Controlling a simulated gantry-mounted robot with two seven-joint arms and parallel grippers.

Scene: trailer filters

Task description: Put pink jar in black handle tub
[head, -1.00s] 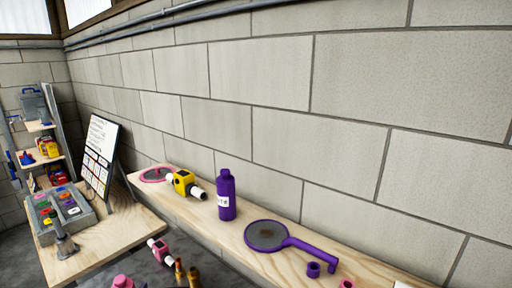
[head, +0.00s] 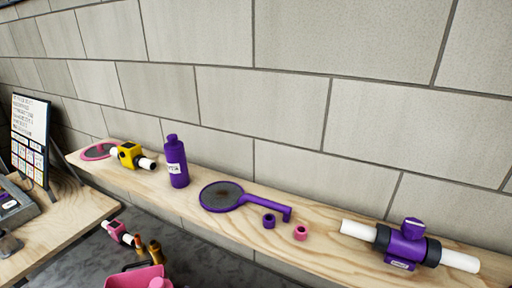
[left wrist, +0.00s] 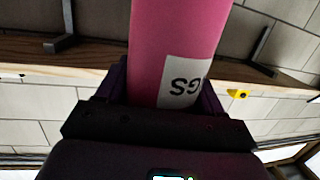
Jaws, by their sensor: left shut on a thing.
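The pink jar (left wrist: 178,40) fills the upper middle of the left wrist view, with a white label partly visible. My left gripper (left wrist: 172,88) is shut on it, dark fingers on either side. A pink tub with a black handle (head: 134,281) shows at the bottom edge of the head view, mostly cut off. A small round pink top shows in front of the tub there; it may be the jar's cap. I cannot tell the height of the jar over the tub. My right gripper is in neither current view.
A wooden shelf (head: 340,228) along the block wall holds a purple bottle (head: 176,162), a purple strainer-like tool (head: 222,196), a yellow filter unit (head: 130,155), a purple filter unit (head: 405,243) and small rings. A pink filter unit (head: 118,232) and brass fittings (head: 148,250) are nearer.

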